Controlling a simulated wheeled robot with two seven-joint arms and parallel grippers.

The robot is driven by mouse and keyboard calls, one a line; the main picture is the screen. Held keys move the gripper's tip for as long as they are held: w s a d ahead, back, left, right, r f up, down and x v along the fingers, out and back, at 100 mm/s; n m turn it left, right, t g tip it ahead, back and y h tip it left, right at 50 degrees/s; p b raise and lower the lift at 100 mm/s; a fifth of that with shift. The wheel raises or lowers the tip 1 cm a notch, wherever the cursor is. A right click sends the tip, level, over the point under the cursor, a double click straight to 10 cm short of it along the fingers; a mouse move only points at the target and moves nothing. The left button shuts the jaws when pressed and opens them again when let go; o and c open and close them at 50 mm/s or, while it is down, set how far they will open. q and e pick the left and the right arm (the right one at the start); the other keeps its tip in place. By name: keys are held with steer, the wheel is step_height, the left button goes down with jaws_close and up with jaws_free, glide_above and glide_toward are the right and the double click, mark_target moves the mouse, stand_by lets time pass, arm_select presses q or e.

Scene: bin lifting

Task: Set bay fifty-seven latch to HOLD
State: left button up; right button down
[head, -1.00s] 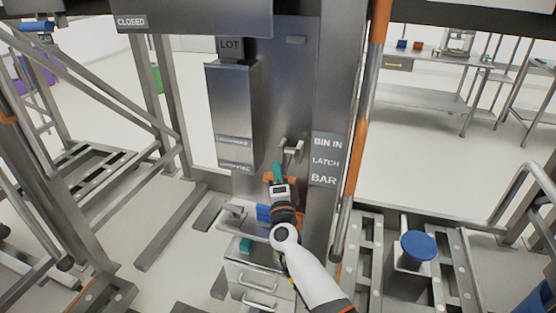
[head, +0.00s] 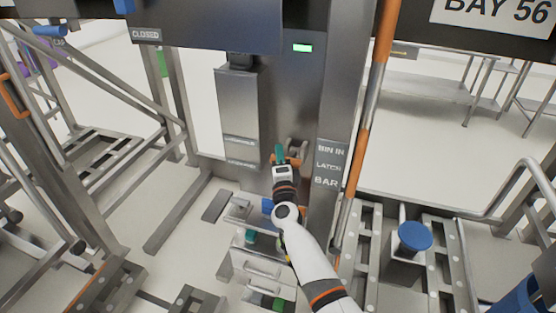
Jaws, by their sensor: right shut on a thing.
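My right gripper (head: 283,161) is at the steel column, with orange parts on either side of a small green piece (head: 279,152). It is shut on this piece, which stands up between the fingers. A grey metal latch handle (head: 298,146) sticks out of the column just behind and right of it. I cannot tell whether the gripper or the piece touches the handle. The label plate (head: 329,163) reads BIN IN, LATCH, BAR. A status light (head: 302,48) on the column glows green. No HOLD marking is legible. My left gripper is not in view.
A grey box (head: 238,115) is fixed to the column left of the gripper. An orange and steel upright (head: 364,130) stands on the right. A BAY 56 sign (head: 500,12) hangs top right, a blue round pad (head: 415,237) below.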

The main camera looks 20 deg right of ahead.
steer(key=shift+d+r, duration=0.2)
steer(key=shift+d, duration=0.45)
steer(key=c, duration=1.2)
jaws_free()
steer(key=shift+o, duration=0.3)
steer(key=shift+d+f, duration=0.15)
steer(key=shift+d, duration=0.1)
steer(key=shift+s+a, duration=0.1)
steer(key=shift+s, duration=0.1)
steer(key=p+v, duration=0.2)
steer(key=v, duration=0.9)
steer(key=shift+s+a+p, duration=0.3)
steer(key=shift+a+p, duration=0.05)
steer(key=shift+a, duration=0.1)
steer(key=shift+f, duration=0.1)
